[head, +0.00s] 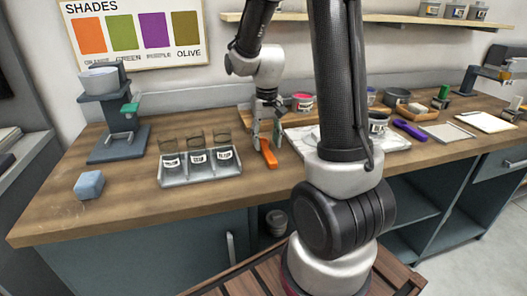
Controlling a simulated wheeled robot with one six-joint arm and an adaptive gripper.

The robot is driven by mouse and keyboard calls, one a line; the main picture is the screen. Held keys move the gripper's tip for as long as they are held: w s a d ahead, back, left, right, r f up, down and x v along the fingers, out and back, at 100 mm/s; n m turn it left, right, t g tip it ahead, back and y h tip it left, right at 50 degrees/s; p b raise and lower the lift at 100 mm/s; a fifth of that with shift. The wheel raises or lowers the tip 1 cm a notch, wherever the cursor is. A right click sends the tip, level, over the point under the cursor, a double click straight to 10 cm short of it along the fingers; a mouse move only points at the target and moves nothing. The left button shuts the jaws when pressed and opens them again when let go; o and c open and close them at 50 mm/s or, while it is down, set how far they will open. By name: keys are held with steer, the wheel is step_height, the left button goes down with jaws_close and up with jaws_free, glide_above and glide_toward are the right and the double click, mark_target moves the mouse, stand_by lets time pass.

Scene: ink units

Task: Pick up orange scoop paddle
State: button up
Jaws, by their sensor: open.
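The orange scoop paddle (268,155) lies on the wooden counter, just right of the jar tray. My gripper (265,138) points down over its far end, with its fingers open. The fingers are close to the paddle; I cannot tell whether they touch it or stand on both sides of it.
A tray with labelled glass jars (199,172) stands close left of the paddle. A blue block (89,185) and a grey stand (119,122) are further left. A purple scoop (409,130) lies to the right. Bare counter (240,195) lies in front.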

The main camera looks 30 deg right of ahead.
mark_target(266, 149)
steer(key=shift+f, duration=1.6)
jaws_close()
step_height(266, 149, up, 10)
